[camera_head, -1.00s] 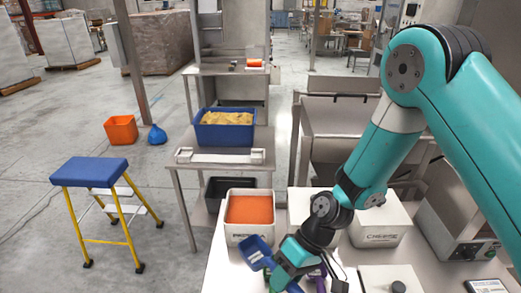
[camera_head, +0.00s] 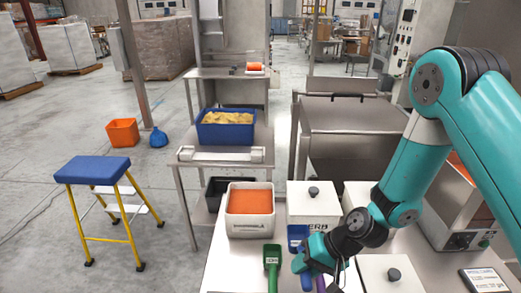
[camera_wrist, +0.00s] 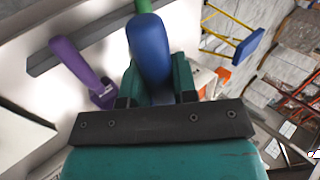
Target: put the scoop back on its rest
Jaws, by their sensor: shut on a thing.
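My gripper (camera_head: 304,261) is shut on the blue scoop (camera_head: 298,236), over the near end of the white table. The wrist view shows the blue scoop (camera_wrist: 150,48) between the two teal fingers (camera_wrist: 157,88). A grey bar (camera_wrist: 62,58), which looks like the scoop rest, runs behind it. A purple scoop (camera_wrist: 76,62) lies across the bar to the left. A green scoop (camera_wrist: 142,6) shows just beyond the blue one, and stands left of my gripper in the head view (camera_head: 272,262). Whether the blue scoop touches the bar cannot be told.
A white tub of orange material (camera_head: 249,222) stands behind the green scoop. Lidded white bins (camera_head: 313,206) stand behind and right of my gripper, one (camera_head: 385,277) close beside it. A display (camera_head: 483,280) is at the right. Floor at the left is open around a blue-topped stool (camera_head: 91,170).

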